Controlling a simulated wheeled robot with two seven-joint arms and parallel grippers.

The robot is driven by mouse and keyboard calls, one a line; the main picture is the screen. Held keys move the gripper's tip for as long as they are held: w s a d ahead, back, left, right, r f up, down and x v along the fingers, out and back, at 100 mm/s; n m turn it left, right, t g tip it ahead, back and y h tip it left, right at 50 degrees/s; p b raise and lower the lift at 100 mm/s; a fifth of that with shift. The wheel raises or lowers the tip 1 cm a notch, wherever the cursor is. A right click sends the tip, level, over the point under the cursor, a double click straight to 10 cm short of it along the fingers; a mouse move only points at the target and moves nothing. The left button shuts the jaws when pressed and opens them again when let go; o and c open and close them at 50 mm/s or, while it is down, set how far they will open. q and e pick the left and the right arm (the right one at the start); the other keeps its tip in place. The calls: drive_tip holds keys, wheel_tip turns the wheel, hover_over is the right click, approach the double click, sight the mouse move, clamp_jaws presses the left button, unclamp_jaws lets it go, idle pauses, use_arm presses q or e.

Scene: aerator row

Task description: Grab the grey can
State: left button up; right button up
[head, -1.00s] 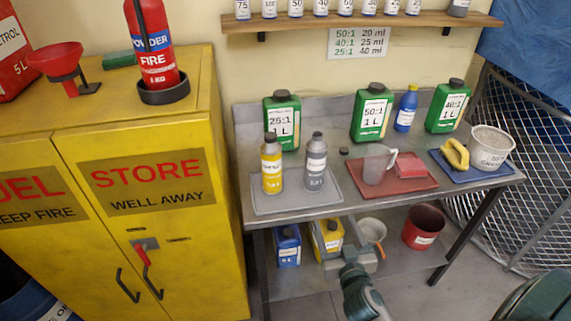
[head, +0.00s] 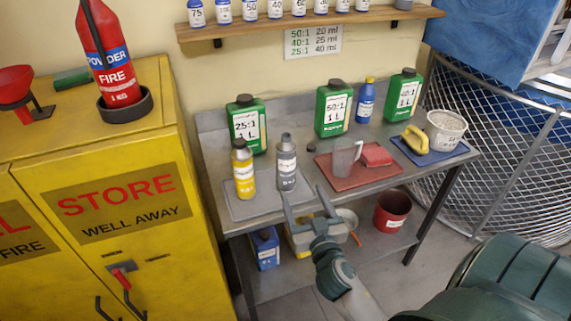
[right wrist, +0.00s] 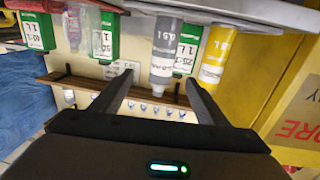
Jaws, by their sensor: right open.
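The grey can (head: 286,162) stands upright on a grey mat (head: 246,207) at the front left of the bench, right of a yellow can (head: 243,170). My right gripper (head: 304,193) is open and empty at the bench's front edge, in front of the grey can and a little right of it. In the right wrist view, which looks upside down, the grey can (right wrist: 166,52) shows beyond and between the spread fingers (right wrist: 158,84), apart from them. My left gripper is not in view.
A clear jug (head: 343,160) and red sponge (head: 376,154) sit on a red tray (head: 338,179) right of the can. Green jugs (head: 333,110) stand behind. A yellow cabinet (head: 160,120) stands left. The lower shelf holds a blue container (head: 265,248) and red bucket (head: 392,211).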

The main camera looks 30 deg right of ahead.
sight(289, 168)
drive_tip(key=p+x, duration=0.3)
drive_tip(key=x, duration=0.6)
drive_tip(key=shift+r, duration=0.1)
drive_tip(key=shift+w+d, duration=0.15)
drive_tip(key=shift+w, duration=0.35)
drive_tip(key=shift+p, duration=0.3)
drive_tip(key=shift+w, duration=0.25)
drive_tip(key=x, duration=0.1)
drive_tip(key=p+x, duration=0.2)
drive_tip(key=shift+w+a, duration=0.2)
drive_tip(key=shift+w, duration=0.2)
drive_tip(key=shift+w+d+p, duration=0.2)
drive_tip(key=shift+w+p, duration=0.1)
drive_tip(key=shift+w, duration=0.2)
drive_tip(key=shift+c, duration=0.4)
